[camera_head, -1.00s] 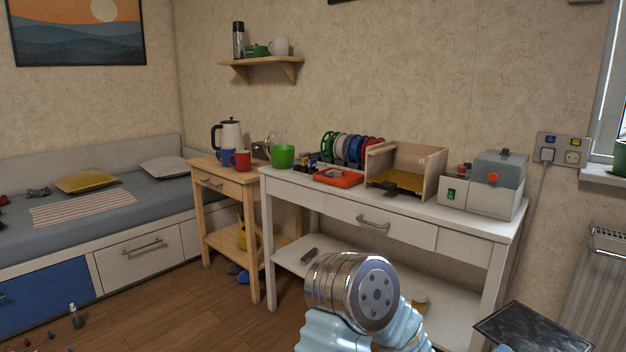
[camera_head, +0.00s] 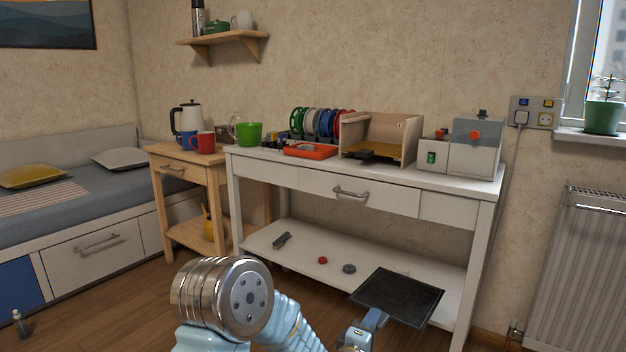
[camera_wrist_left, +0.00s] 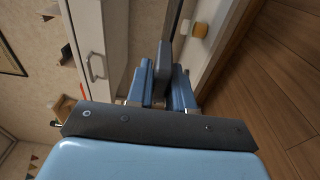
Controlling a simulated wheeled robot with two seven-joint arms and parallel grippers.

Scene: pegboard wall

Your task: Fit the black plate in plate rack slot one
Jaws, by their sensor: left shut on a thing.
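The black plate (camera_head: 398,297) is a thin dark square in front of the white table's lower shelf in the head view. My left gripper (camera_head: 372,322) is shut on its near edge and holds it in the air, roughly flat and slightly tilted. In the left wrist view the plate (camera_wrist_left: 176,22) shows edge-on between the blue fingers (camera_wrist_left: 164,78). I cannot tell for sure which thing is the plate rack, and no slot number is readable. My right gripper is not in view.
The white table (camera_head: 460,184) carries a wooden open box (camera_head: 409,140), a row of coloured discs (camera_head: 321,122), an orange tray (camera_head: 311,151), a green cup (camera_head: 249,133) and a grey machine (camera_head: 474,158). Small items lie on its lower shelf (camera_head: 300,250). A radiator (camera_head: 578,265) stands right.

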